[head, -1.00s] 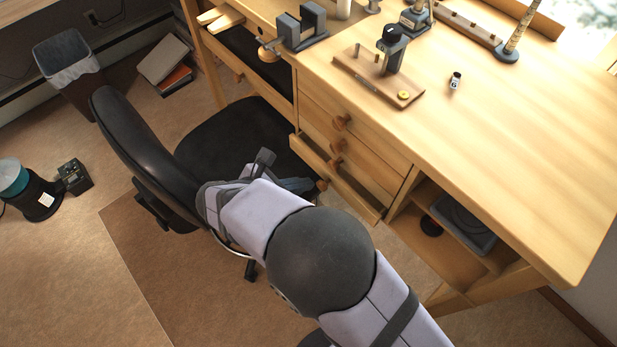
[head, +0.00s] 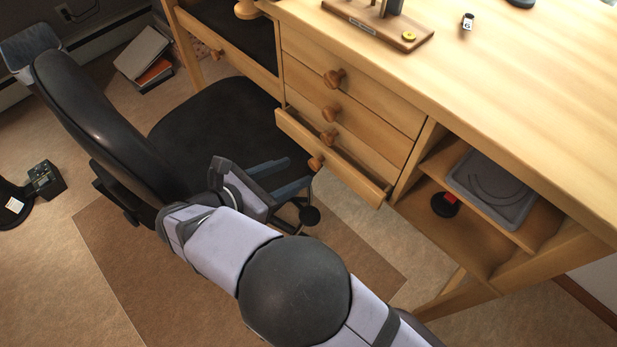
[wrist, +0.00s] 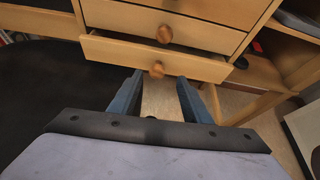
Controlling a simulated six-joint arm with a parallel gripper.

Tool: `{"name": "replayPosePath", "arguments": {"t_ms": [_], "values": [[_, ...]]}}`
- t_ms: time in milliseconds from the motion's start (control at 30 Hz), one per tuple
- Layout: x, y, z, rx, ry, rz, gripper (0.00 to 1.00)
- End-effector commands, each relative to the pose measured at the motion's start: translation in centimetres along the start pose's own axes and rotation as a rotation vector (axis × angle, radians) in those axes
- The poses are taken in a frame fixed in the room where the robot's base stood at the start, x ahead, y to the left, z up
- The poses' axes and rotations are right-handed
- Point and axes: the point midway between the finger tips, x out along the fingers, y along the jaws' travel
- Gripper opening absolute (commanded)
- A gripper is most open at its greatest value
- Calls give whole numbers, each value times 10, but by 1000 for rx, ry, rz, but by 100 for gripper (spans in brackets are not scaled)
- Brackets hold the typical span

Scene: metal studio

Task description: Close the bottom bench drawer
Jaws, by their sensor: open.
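The bottom bench drawer (head: 349,173) sticks out from the wooden bench, with its inside partly showing and a round wooden knob (head: 316,162) on its front. It also shows in the wrist view (wrist: 190,67), ahead of my gripper, with its knob (wrist: 157,70) above the gap between the fingers. My gripper (wrist: 157,88) is open and empty, its two blue fingers apart and pointing at the drawer front. In the head view my gripper (head: 290,176) is just left of and below the knob. I cannot tell whether a finger touches the drawer.
Closed drawers (head: 345,125) sit above the open one. A black office chair (head: 105,135) stands close on the left. An open shelf with a grey tray (head: 490,190) is to the right. Clear floor (head: 350,225) lies below the drawer.

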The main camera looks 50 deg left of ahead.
Motion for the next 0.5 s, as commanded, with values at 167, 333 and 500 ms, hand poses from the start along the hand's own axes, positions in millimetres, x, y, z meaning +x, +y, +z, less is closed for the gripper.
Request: {"name": "replayPosePath", "arguments": {"t_ms": [167,333,500], "values": [[2,3,-13,30,-40,5,44],[0,4,-14,51,-54,7,44],[1,4,-13,53,-55,6,44]]}}
